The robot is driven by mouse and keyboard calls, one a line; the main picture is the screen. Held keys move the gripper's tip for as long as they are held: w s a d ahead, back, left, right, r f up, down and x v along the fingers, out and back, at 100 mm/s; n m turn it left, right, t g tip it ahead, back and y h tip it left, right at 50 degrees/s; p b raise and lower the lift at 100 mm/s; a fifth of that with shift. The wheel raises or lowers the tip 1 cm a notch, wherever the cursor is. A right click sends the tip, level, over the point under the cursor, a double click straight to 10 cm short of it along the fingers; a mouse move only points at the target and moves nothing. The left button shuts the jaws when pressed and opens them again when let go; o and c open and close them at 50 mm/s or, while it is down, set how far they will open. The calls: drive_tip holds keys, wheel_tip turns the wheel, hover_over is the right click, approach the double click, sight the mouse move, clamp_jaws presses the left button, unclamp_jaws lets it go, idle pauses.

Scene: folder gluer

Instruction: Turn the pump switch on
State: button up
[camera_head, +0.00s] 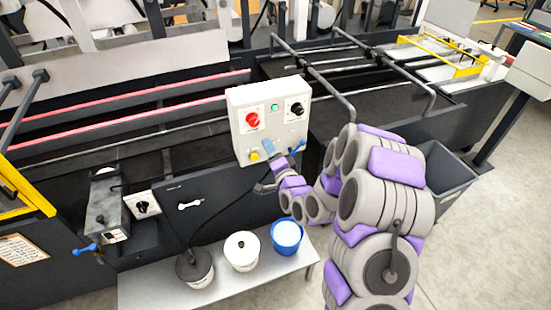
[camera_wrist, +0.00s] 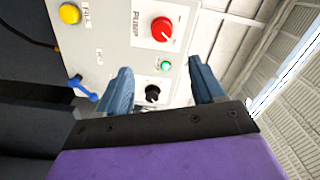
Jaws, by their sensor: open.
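The red rotary switch (camera_head: 252,119) is on the upper left of the light grey control box (camera_head: 238,147). In the wrist view, the red switch (camera_wrist: 162,29) has the word PUMP printed beside it and a white mark on its face. My gripper (camera_head: 267,168) is at the lower front of the box, below the red switch. In the wrist view, my gripper (camera_wrist: 158,66) has two blue fingers spread wide with nothing held between them. The red switch shows beyond the fingertips, and no contact is visible.
The box also carries a green light (camera_head: 275,107), a black knob (camera_head: 297,108), a yellow button (camera_head: 254,156) and a blue lever (camera_head: 298,146). Machine rails lie behind.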

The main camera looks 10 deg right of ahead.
drive_tip(key=p+v, duration=0.3)
drive_tip(key=p, duration=0.2)
idle(0.7)
drive_tip(key=s+d+n+g+h+b, duration=0.1)
drive_tip(key=s+n+g+b, duration=0.3)
drive_tip(key=s, duration=1)
drive_tip(key=s+d+n+g+h+b, duration=0.2)
drive_tip(key=s+n+g+b, duration=0.3)
drive_tip(key=s+g, duration=0.6)
drive_tip(key=s+n, duration=0.1)
drive_tip(key=s, duration=0.1)
drive_tip(key=shift+s+d+r+n+h, duration=0.3)
drive_tip(key=shift+s+r+n+h, duration=0.1)
drive_tip(key=s+r+g+b, duration=0.1)
drive_tip(key=s, duration=0.4)
drive_tip(key=s+r+g, duration=0.1)
drive_tip(key=s+g, duration=0.1)
drive_tip(key=s, duration=0.4)
drive_tip(key=s+r+n+g+b, duration=0.1)
drive_tip(key=s, duration=0.4)
drive_tip(key=shift+s+a+b, duration=0.3)
drive_tip(key=shift+s+a, duration=0.1)
drive_tip(key=shift+c, duration=0.2)
